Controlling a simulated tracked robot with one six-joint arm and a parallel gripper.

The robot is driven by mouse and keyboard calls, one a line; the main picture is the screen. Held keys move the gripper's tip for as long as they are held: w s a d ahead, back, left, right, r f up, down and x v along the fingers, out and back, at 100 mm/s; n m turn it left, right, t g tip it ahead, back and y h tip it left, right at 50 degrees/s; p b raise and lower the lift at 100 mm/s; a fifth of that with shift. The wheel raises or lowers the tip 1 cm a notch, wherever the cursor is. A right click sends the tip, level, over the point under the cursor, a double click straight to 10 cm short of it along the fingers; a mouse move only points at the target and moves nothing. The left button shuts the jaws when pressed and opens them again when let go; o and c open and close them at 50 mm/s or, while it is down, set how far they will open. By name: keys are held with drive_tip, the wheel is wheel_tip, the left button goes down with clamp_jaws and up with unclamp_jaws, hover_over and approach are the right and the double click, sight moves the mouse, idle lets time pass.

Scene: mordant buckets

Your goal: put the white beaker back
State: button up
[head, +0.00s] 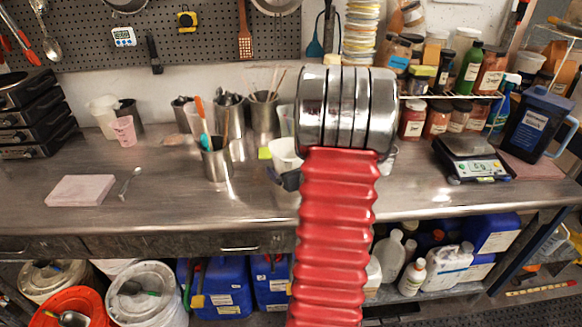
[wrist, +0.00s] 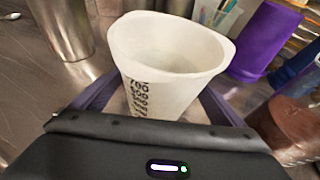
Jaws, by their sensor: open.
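The white beaker (wrist: 165,75) stands upright on the steel counter in the wrist view. It has dark markings on its near side, and its inside looks empty. My gripper (wrist: 158,108) is open, with one dark finger on each side of the beaker's lower part. I cannot tell whether the fingers touch it. In the head view, what looks like the same white beaker (head: 284,152) is partly hidden behind my red arm. A dark part of my gripper (head: 290,179) shows just below it.
A metal cup (head: 216,164) with utensils stands left of the beaker. More metal pots (head: 263,118) stand behind. A pink block (head: 80,190) and a spoon (head: 130,184) lie at left. A scale (head: 471,158) and a blue jug (head: 538,125) are at right.

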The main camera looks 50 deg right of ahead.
drive_tip(key=v, duration=1.2)
idle(0.8)
